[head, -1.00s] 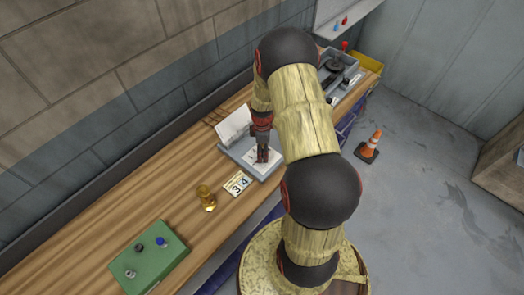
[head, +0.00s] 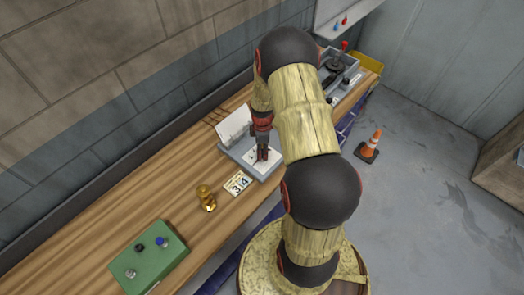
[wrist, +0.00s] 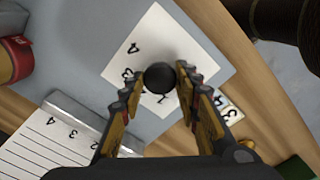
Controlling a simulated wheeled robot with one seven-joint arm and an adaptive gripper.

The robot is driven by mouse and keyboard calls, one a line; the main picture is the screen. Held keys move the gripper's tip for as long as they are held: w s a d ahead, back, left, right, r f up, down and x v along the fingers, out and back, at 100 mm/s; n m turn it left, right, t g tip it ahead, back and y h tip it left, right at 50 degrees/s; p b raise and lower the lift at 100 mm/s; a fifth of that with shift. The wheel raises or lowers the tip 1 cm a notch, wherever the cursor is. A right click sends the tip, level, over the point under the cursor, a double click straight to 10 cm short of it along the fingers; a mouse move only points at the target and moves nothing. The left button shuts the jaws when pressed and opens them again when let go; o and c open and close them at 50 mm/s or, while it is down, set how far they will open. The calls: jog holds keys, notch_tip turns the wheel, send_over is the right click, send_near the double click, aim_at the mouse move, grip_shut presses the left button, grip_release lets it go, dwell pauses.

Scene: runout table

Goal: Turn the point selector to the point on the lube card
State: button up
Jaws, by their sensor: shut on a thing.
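The point selector is a round black knob (wrist: 159,77) on a white numbered plate (wrist: 150,45). In the wrist view the digits 4, 3 and 2 show around it; others are partly hidden. My gripper (wrist: 160,80) has its fingertips on both sides of the knob, closed on it. In the head view my gripper (head: 263,154) stands over the grey box (head: 236,150) and hides the knob. A small card with large digits 3 and 4 (head: 238,183) lies in front of the box. It is partly behind a finger in the wrist view (wrist: 231,113).
A lined white sheet (head: 234,122) leans up at the back of the box. A brass fitting (head: 206,199) and a green box with knobs (head: 148,258) stand at the left on the wooden table (head: 115,220). An orange cone (head: 371,145) stands on the floor.

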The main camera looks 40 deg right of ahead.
jog(key=m+b, duration=0.2)
jog(key=m, duration=0.4)
jog(key=shift+m, duration=0.3)
jog(key=m+b, duration=0.1)
jog(key=m, duration=0.5)
jog(key=shift+b, duration=0.35)
jog(key=m, duration=0.4)
jog(key=shift+b, duration=0.3)
jog(key=m, duration=0.3)
jog(key=shift+m+b, duration=0.3)
jog(key=m, duration=0.6)
jog(key=shift+b, duration=0.35)
jog(key=shift+m, duration=0.3)
jog(key=o, duration=1.1)
jog(key=shift+c, duration=0.2)
